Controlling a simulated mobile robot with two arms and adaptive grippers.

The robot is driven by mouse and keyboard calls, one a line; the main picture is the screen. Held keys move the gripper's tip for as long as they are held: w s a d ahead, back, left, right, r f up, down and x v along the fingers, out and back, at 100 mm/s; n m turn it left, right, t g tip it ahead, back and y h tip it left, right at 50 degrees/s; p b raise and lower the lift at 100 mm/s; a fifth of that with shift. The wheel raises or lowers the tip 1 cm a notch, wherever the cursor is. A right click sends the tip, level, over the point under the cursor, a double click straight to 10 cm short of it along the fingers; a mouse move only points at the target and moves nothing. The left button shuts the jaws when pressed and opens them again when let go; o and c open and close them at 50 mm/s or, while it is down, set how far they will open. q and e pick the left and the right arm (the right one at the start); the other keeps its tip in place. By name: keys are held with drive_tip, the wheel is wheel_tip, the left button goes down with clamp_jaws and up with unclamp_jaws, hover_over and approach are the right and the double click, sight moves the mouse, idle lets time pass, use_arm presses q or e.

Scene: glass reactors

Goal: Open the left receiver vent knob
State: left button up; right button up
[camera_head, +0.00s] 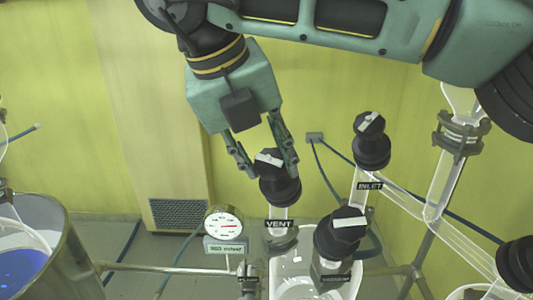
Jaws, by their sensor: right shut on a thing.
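The vent knob (280,190) is a black knob with a white bar on top, above a black label reading VENT (279,224). My right gripper (268,170) comes down from above with its two fingers on either side of the knob's top, and it is shut on the knob. The fingers partly cover the knob's sides. The receiver (283,273) below is clear glass, cut off by the bottom edge. My left gripper is not in view.
The inlet knob (371,150) stands to the right, and another black knob (341,232) is close at the lower right. A pressure gauge (223,224) is at the lower left. Glass tubing (440,180) runs along the right. A metal vessel (60,255) stands at far left.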

idle(0.6)
drive_tip(key=o, duration=0.8)
drive_tip(key=shift+a, duration=0.1)
drive_tip(key=shift+o, duration=1.4)
drive_tip(key=shift+a, duration=0.15)
drive_tip(key=shift+s+r, duration=0.1)
drive_tip(key=shift+r, duration=0.25)
drive_tip(key=v, duration=0.6)
drive_tip(key=shift+a+r, duration=0.25)
drive_tip(key=shift+r, duration=0.05)
drive_tip(key=shift+s, duration=0.1)
